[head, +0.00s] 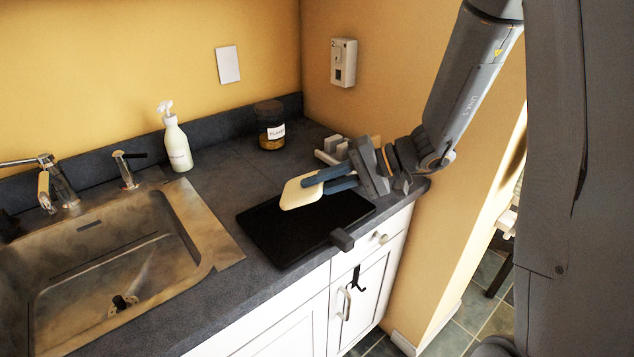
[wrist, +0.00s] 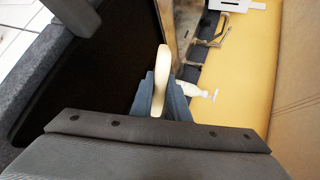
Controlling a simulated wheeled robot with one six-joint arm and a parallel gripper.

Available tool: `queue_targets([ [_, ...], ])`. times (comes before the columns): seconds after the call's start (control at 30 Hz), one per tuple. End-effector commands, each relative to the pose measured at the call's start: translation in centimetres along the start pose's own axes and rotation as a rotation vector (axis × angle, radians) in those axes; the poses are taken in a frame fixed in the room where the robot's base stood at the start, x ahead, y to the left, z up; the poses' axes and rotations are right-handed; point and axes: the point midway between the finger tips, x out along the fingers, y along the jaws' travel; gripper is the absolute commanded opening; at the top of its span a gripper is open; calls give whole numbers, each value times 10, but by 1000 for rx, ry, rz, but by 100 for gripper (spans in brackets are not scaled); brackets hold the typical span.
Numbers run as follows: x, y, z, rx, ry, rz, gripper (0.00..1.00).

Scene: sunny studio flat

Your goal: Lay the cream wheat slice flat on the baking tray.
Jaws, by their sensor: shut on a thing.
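The cream wheat slice (head: 301,191) is held in my gripper (head: 328,182), above the black baking tray (head: 279,241). The gripper is shut on the slice's near part, and the slice juts out to the left past the fingertips. In the wrist view the slice (wrist: 161,82) shows edge-on between the two blue-grey fingers (wrist: 163,98). The tray lies on the dark counter and also fills the left of the wrist view (wrist: 95,75). A gap shows between slice and tray; its exact height I cannot tell.
A steel sink (head: 120,265) with taps lies left of the tray. Pale objects (head: 332,148) sit behind my gripper. The counter's front edge runs close to the tray.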

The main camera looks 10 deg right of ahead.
Motion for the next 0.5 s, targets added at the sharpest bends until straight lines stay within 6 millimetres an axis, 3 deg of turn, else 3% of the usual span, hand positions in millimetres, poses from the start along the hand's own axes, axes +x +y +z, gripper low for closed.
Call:
queue_targets([
  [0.5, 16, 33, -1, -1, 0, 0, 0],
])
